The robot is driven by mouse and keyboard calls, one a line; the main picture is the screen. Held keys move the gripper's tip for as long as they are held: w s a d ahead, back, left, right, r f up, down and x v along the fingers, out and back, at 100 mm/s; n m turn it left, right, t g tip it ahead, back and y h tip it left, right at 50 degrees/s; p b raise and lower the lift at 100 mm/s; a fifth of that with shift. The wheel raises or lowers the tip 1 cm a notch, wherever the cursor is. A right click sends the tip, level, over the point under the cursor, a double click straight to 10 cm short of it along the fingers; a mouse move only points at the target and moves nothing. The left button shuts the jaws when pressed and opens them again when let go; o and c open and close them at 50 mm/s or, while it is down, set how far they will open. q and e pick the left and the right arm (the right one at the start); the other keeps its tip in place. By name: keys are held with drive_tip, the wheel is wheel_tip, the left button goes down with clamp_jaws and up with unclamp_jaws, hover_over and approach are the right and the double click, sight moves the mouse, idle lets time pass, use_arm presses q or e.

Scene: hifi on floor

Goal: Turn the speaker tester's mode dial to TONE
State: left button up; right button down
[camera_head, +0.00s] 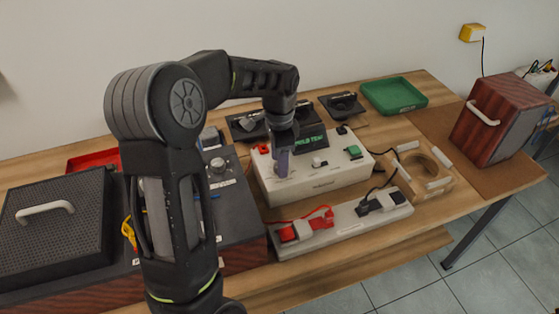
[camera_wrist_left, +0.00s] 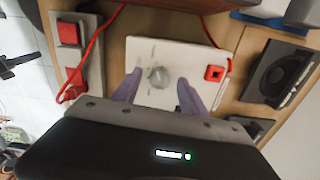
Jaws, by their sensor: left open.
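The speaker tester (camera_head: 325,180) is a pale box on the bench, with a red socket (camera_head: 264,149) and a green socket (camera_head: 353,152) on top. My left gripper (camera_head: 282,168) points down over its left part. In the left wrist view, a round grey mode dial (camera_wrist_left: 159,77) sits on the tester's pale top (camera_wrist_left: 200,60). The open left fingers stand on either side of the dial, with visible gaps. Contact and finger height cannot be told. The dial's markings are too small to read. The gripper hides the dial in the head view.
A pale strip (camera_head: 345,225) with red and black plugs lies in front of the tester. A dark panel with a knob (camera_head: 218,165) is at left, a dark speaker grille (camera_head: 55,215) beyond. A green tray (camera_head: 394,95), wooden ring frame (camera_head: 420,170) and wooden speaker cabinet (camera_head: 498,120) are at right.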

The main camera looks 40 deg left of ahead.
use_arm(q)
wheel_tip(320, 180, up, 7)
drive_tip(key=shift+r, duration=0.15)
idle(0.7)
